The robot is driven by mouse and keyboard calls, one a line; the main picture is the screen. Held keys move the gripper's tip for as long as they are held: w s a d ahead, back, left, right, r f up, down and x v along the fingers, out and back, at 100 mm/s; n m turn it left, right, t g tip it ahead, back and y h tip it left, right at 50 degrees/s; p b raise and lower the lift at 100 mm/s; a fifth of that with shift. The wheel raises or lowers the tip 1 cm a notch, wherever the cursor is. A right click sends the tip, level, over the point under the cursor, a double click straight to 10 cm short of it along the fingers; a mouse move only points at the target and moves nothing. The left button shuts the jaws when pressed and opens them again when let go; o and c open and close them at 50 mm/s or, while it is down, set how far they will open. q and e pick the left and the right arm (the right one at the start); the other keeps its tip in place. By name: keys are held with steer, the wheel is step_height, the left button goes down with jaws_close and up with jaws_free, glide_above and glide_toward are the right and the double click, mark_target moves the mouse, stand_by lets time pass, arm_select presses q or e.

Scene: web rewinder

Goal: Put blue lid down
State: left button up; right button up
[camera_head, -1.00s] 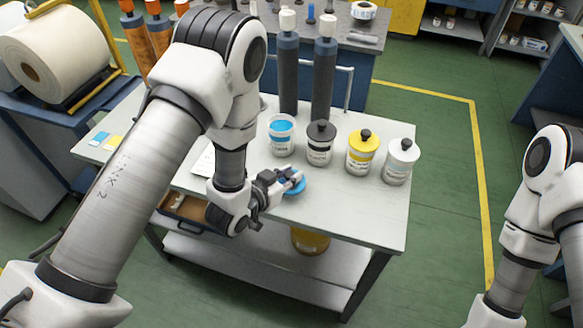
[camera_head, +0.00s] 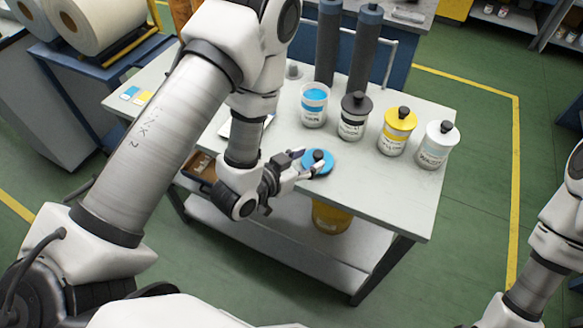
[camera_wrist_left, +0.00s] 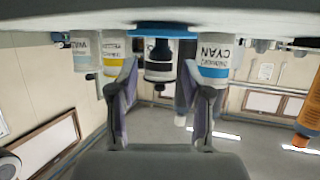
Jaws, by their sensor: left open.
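The blue lid (camera_head: 322,167), a flat disc with a dark knob, lies knob up on the white table near its front edge. In the left wrist view, which is upside down, the lid (camera_wrist_left: 166,30) shows against the table beyond the fingertips. My left gripper (camera_head: 304,163) is open at the lid's left side, its fingers apart on either side of the knob's line. In the left wrist view the open fingers (camera_wrist_left: 160,78) hold nothing. The cyan jar (camera_head: 313,107) stands open behind the lid, blue inside. My right gripper is out of view.
A black-lidded jar (camera_head: 354,117), a yellow-lidded jar (camera_head: 397,131) and a white-lidded jar (camera_head: 437,145) stand in a row right of the cyan jar. Dark rollers (camera_head: 364,55) rise behind. The table (camera_head: 385,205) is clear right of the lid.

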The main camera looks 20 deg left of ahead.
arm_select(q)
steer(key=p+v, duration=0.2)
steer(key=v, duration=0.1)
steer(key=shift+r, duration=0.25)
steer(key=p+v, duration=0.4)
steer(key=p, duration=0.1)
steer(key=shift+s+a+f, duration=0.15)
steer(key=shift+s, duration=0.3)
steer(key=s+a+f+n+g+y, duration=0.2)
steer(key=s+a+f+g, duration=0.1)
steer(key=s+f+g, duration=0.3)
steer(key=s+a+f+n+g+y, duration=0.2)
steer(key=s+a+f+g, duration=0.1)
steer(key=s+f+g, duration=0.4)
steer(key=s+f, duration=0.1)
steer(key=s, duration=0.2)
steer(key=shift+s+y, duration=0.25)
steer(key=shift+y, duration=0.15)
